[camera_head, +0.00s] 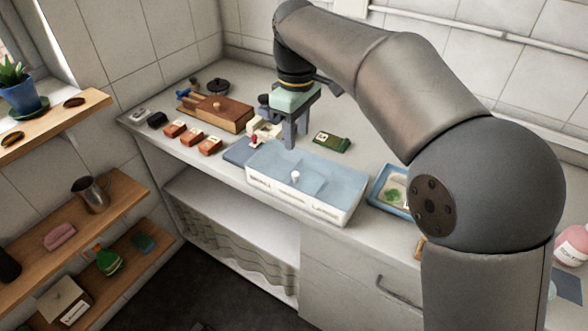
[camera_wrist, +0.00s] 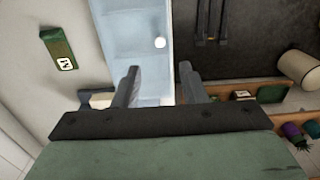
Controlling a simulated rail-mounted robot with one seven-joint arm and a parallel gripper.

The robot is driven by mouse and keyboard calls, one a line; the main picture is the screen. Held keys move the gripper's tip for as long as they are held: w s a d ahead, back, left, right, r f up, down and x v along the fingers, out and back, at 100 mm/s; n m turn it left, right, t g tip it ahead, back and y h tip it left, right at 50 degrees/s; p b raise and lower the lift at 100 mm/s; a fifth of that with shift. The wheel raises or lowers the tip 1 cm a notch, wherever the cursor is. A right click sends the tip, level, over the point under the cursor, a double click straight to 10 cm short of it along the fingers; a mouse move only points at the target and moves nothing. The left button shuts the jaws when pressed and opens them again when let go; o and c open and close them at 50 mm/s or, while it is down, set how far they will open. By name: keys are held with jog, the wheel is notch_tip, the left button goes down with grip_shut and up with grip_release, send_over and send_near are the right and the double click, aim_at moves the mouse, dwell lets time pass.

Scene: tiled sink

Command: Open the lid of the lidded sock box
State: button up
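The sock box (camera_head: 262,187) is a long white box with lettering on its front and a pale blue top, near the counter's front edge. A small white knob (camera_head: 295,176) stands on the top, which looks closed. My gripper (camera_head: 296,138) points down above the counter, behind and above the box's back edge. In the wrist view, the blue top (camera_wrist: 125,45) and white knob (camera_wrist: 159,42) lie beyond the fingers. The two fingers (camera_wrist: 163,86) are spread apart with nothing between them. My gripper hides part of the counter behind the box.
A brown wooden box (camera_head: 228,119) and several small red packets (camera_head: 176,129) stand to the left. A dark green packet (camera_head: 332,141) lies behind the box. A blue tray (camera_head: 376,199) sits close to its right. Shelves (camera_head: 75,223) are at the left.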

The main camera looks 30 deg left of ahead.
aim_at(296, 173)
notch_tip(296, 173, down, 11)
jog(key=shift+f, duration=0.15)
grip_shut()
